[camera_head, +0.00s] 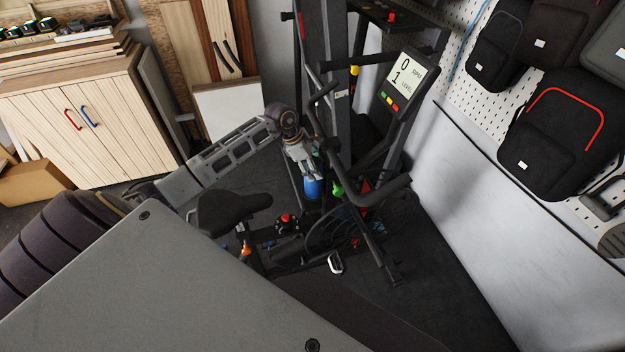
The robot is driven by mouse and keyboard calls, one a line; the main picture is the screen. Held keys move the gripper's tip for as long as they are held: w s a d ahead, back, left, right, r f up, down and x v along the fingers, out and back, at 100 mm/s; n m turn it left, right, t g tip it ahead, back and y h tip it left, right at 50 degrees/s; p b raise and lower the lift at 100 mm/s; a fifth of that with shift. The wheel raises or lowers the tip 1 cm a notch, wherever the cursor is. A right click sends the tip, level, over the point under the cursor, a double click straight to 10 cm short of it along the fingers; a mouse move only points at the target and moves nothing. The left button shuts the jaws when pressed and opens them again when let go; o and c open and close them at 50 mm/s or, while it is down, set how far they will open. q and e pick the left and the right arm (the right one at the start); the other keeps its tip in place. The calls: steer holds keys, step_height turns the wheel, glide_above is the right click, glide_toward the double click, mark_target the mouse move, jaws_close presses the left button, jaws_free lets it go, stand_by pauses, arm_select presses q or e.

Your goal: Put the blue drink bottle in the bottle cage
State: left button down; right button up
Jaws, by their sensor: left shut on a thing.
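The blue drink bottle (314,188) is beside the handlebar stem of the exercise bike (368,197). My left gripper (311,172) reaches down from above and is shut on the top part of the bottle. Only the blue lower body of the bottle shows clearly, and it looks roughly upright. I cannot make out the bottle cage among the dark bike parts, and I cannot tell whether the bottle touches anything below it. My right gripper is not in view.
The bike's black saddle (233,212) is left of the bottle, below my left arm. Its console (402,83) stands above right. A wooden cabinet (90,130) is at the left, and bags (565,135) hang on the right wall. Dark floor (440,270) is clear at lower right.

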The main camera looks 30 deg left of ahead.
mark_target(313, 189)
arm_select(q)
steer(key=shift+g, duration=0.3)
steer(key=f, duration=0.1)
steer(key=s+f, duration=0.2)
steer(key=f, duration=0.1)
steer(key=shift+d, duration=0.3)
steer(key=f, duration=0.1)
steer(key=w+f, duration=0.1)
steer(key=shift+w+a+f, duration=0.1)
steer(key=shift+w+f, duration=0.05)
steer(key=shift+f, duration=0.2)
steer(key=shift+s+r, duration=0.2)
steer(key=shift+p, duration=0.3)
steer(key=c, duration=0.8)
jaws_free()
steer(key=shift+w+f, duration=0.1)
steer(key=shift+w, duration=0.1)
steer(key=shift+o, duration=1.1)
steer(key=shift+w+a, duration=0.1)
steer(key=shift+r, duration=0.25)
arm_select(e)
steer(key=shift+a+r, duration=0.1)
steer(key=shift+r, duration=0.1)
